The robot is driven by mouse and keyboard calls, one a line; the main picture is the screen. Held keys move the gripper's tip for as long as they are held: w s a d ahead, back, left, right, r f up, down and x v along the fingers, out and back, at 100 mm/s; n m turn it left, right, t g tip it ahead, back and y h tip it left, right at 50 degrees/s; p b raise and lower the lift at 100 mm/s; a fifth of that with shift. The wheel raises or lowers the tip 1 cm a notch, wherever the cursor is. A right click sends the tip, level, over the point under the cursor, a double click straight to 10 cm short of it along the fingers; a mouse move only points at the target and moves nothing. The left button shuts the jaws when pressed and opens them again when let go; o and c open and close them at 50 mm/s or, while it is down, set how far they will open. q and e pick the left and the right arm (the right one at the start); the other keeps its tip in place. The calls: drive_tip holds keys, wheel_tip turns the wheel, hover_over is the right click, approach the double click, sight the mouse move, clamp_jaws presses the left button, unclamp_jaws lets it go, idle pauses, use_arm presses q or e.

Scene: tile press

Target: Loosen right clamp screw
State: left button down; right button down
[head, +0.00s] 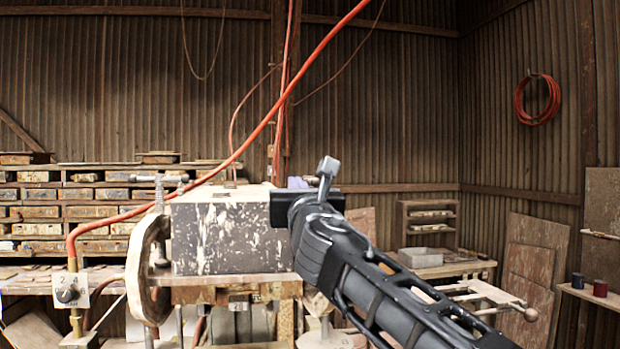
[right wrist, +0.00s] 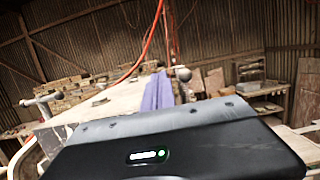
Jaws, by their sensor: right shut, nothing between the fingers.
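The right clamp screw (head: 328,168) is a grey metal handle on a short stem, sticking up tilted at the right end of the press. In the right wrist view, a pale knob on a stem (right wrist: 183,75), likely the same screw, rises behind my gripper body. My right gripper (head: 305,203) is a black block on a dark arm, in front of the screw's lower part. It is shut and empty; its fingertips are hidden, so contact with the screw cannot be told. A left T-handled screw (head: 160,183) stands beside the speckled press block (head: 230,232). My left gripper is not seen.
A large wooden handwheel (head: 148,268) and an orange hose (head: 240,145) are on the left. A purple strip (right wrist: 158,93) lies beyond my gripper. Drawer shelves (head: 45,195) line the back wall. A small shelf unit (head: 428,222) and leaning boards stand at right.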

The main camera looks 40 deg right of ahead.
sight(313, 184)
drive_tip(key=shift+d, duration=0.1)
idle(0.5)
drive_tip(key=shift+s+d, duration=0.35)
drive_tip(key=shift+d, duration=0.3)
drive_tip(key=shift+s+d, duration=0.35)
drive_tip(key=shift+d, duration=0.25)
idle(0.3)
drive_tip(key=shift+a, duration=0.1)
drive_tip(key=r+p+v, duration=0.1)
drive_tip(key=r+v, duration=0.1)
drive_tip(key=v, duration=0.7)
drive_tip(key=shift+s+a, duration=0.3)
drive_tip(key=shift+s, duration=0.25)
drive_tip(key=shift+a+r, duration=0.1)
drive_tip(key=shift+r, duration=0.05)
